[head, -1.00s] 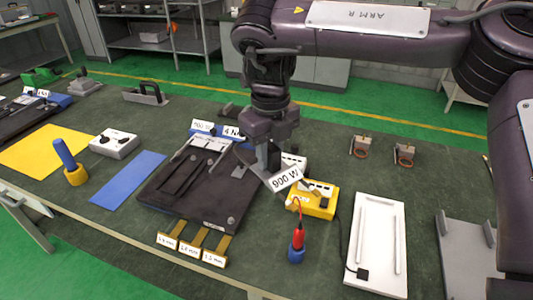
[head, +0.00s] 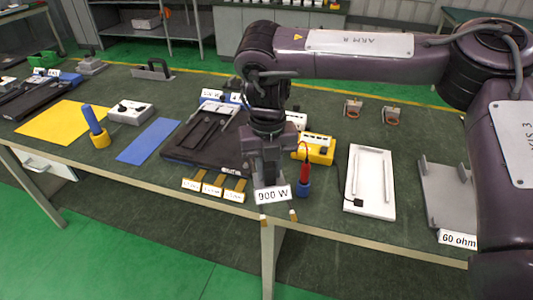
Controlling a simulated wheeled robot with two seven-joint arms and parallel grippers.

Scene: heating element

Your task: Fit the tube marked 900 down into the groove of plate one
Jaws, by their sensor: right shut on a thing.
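My right gripper (head: 270,182) points down near the front edge of the table. It is shut on the tube whose white tag reads 900 W (head: 273,195). The tag and jaws hide most of the tube; small light ends show below the tag. A dark plate (head: 180,152) with long grooves lies on the table, behind and left of the gripper. My forearm and gripper cover its right part. I cannot read a plate number on it. The held tube is apart from the grooves. My left gripper is out of view.
A yellow box (head: 317,149) and a red probe in a blue holder (head: 304,180) stand right of the gripper. A white tray (head: 370,182) lies further right. A blue mat (head: 148,140) lies left.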

